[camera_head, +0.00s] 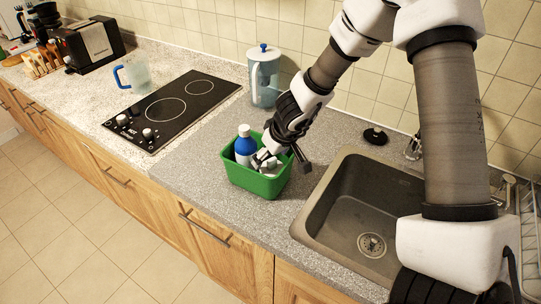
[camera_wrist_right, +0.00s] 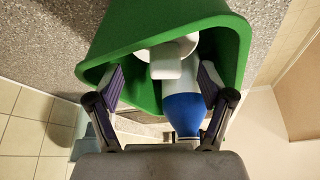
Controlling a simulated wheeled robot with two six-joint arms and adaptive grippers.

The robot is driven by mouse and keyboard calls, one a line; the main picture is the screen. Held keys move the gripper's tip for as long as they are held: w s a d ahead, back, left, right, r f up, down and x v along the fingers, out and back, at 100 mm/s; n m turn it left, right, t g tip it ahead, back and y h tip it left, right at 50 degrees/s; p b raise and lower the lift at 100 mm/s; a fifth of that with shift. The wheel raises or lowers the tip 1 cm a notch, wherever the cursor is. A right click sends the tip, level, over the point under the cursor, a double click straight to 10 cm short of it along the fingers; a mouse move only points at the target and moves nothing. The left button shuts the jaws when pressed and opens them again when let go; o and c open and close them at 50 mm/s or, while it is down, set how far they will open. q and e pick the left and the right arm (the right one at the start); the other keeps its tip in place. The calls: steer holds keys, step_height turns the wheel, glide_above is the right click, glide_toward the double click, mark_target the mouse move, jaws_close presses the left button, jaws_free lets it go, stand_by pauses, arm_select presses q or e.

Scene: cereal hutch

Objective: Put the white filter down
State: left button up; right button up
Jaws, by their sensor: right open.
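The white filter (camera_wrist_right: 166,62) is inside the green bin (camera_wrist_right: 215,12), with its round white part and block-like tab facing my right wrist camera. In the head view the green bin (camera_head: 258,184) stands on the grey counter left of the sink, and the filter is hard to tell apart from my gripper. My right gripper (camera_wrist_right: 162,74) is open, its two fingers spread on either side of the filter with gaps visible. In the head view it reaches down into the bin (camera_head: 267,160). My left gripper is not in view.
A blue and white bottle (camera_head: 244,145) stands in the bin beside my right gripper; it also shows in the wrist view (camera_wrist_right: 184,110). A blue-lidded pitcher (camera_head: 264,78) stands behind. The sink (camera_head: 350,210) is to the right, the black cooktop (camera_head: 170,108) to the left.

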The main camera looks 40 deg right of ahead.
steer(key=p+v, duration=0.7)
steer(key=v, duration=0.5)
